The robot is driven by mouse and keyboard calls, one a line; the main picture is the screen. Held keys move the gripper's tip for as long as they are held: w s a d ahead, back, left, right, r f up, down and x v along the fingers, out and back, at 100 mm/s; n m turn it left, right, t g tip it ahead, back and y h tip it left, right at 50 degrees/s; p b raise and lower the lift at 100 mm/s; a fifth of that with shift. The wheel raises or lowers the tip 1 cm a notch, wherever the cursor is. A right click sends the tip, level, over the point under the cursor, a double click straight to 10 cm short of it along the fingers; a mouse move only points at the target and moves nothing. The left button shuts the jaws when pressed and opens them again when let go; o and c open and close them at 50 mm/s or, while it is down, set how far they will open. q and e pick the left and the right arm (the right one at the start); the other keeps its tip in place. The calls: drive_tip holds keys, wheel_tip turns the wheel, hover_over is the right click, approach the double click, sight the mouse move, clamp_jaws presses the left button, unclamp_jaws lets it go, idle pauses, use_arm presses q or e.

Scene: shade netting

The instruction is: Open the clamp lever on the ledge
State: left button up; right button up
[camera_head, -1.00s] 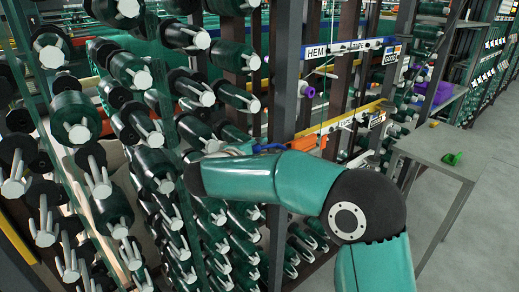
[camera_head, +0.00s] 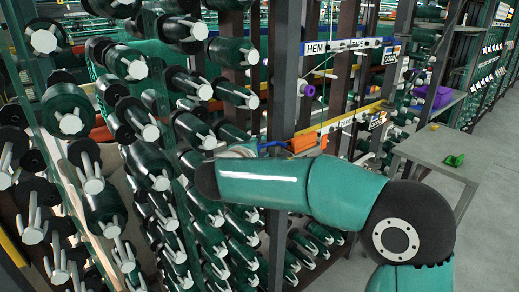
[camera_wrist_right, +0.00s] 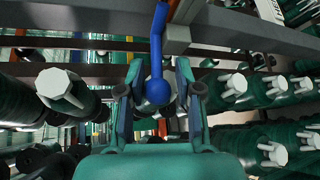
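A blue lever with a round ball end (camera_wrist_right: 157,92) shows in the right wrist view, rising from between my fingers toward a dark beam. In the head view a small blue piece (camera_head: 272,144) shows at the ledge, left of an orange block (camera_head: 305,142). My right gripper (camera_wrist_right: 158,70) has its two fingers apart, one on each side of the blue lever; I cannot tell whether they touch it. In the head view my right arm reaches in from the right and hides most of the gripper. My left gripper is not in view.
Racks of dark green spools (camera_head: 70,110) with pale ends fill the left, close to my right gripper. A dark upright post (camera_head: 283,75) stands behind. A grey table (camera_head: 430,150) with a green scoop (camera_head: 454,160) is at the right, with open floor beyond.

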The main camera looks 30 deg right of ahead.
idle(0.3)
drive_tip(key=shift+s+a+r, duration=0.1)
drive_tip(key=shift+a+r, duration=0.05)
drive_tip(key=shift+a, duration=0.15)
drive_tip(key=v, duration=1.1)
drive_tip(key=shift+s+a, duration=0.1)
